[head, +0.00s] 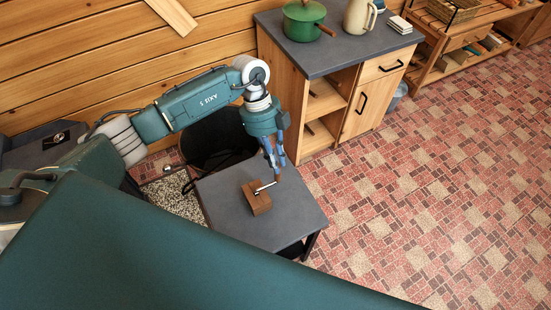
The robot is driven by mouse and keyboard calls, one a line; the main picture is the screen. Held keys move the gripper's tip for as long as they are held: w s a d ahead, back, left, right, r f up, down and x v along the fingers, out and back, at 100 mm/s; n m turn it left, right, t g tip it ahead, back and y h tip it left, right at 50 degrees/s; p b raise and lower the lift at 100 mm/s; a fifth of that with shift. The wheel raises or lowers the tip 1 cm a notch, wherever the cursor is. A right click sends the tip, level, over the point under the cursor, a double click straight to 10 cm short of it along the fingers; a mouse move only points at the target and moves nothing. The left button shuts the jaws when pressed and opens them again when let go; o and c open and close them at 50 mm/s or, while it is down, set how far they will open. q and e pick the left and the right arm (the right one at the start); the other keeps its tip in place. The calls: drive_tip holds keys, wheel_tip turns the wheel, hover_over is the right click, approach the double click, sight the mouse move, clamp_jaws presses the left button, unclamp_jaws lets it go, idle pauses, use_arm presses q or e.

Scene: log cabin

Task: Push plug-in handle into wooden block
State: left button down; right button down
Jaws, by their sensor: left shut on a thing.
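The wooden block (260,204) is brown and sits on a small dark grey table (231,215). The plug-in handle (265,187) is a thin, pale, metallic bar at the block's upper side. Its left end meets or overlaps the block; I cannot tell how deep it sits. My left gripper (277,176) points down from above and is shut on the handle's right end. The fingers hide part of that end. My right gripper is not in view.
A cabinet with a grey top (345,50) stands behind the table, with a green pot (302,22) and a beige jug (358,17) on it. A dark round bin (213,140) is close behind the table. The tiled floor (430,190) to the right is clear.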

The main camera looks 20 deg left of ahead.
use_arm(q)
drive_tip(key=shift+f, duration=0.15)
drive_tip(key=c, duration=1.6)
unclamp_jaws()
drive_tip(key=v, duration=1.2)
drive_tip(key=shift+s, duration=0.1)
drive_tip(key=shift+s, duration=0.1)
